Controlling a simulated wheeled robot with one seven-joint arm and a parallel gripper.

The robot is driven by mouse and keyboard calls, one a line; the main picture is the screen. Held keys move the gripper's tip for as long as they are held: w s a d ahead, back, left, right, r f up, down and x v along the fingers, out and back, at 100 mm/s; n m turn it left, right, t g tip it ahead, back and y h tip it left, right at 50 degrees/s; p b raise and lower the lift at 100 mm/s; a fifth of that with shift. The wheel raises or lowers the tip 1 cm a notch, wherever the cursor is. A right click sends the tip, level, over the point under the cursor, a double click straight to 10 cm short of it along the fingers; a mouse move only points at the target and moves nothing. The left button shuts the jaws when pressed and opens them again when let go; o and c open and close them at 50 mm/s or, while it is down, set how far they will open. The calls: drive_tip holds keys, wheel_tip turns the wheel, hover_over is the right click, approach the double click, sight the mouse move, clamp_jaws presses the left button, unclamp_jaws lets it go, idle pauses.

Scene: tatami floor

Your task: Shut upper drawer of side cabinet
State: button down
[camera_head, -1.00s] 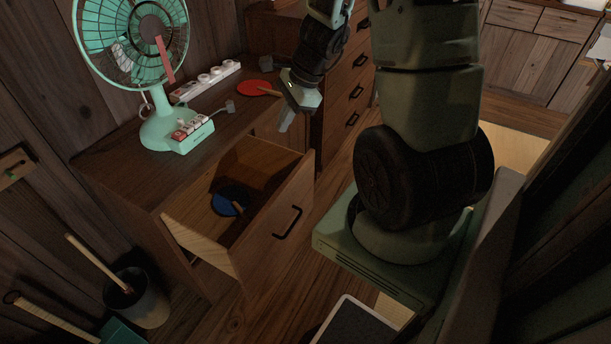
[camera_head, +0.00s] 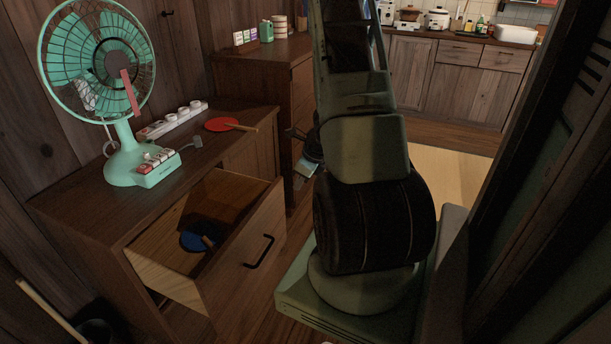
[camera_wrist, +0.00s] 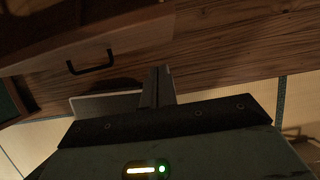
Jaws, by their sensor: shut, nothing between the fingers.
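The side cabinet (camera_head: 85,205) is a dark wooden unit on the left in the head view. Its upper drawer (camera_head: 245,262) is pulled well out, with a black bar handle (camera_head: 260,252) on its front. A blue paddle (camera_head: 199,236) lies inside. My gripper (camera_head: 304,172) is beyond the drawer's far front corner, partly hidden behind my arm. In the wrist view my gripper's fingers (camera_wrist: 157,88) are together and empty. A wooden front with a black handle (camera_wrist: 90,64) shows left of them there, apart from the fingertips.
A green fan (camera_head: 125,165), a white power strip (camera_head: 172,120) and a red paddle (camera_head: 223,125) are on the cabinet top. A taller chest (camera_head: 255,75) stands behind. A bucket (camera_head: 98,330) is at lower left. Pale matting (camera_head: 450,180) lies clear at right.

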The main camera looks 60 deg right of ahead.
drive_tip(key=p, duration=0.1)
hover_over(280, 193)
drive_tip(key=s, duration=0.2)
drive_tip(key=shift+s+f, duration=0.15)
drive_tip(key=shift+f, duration=0.2)
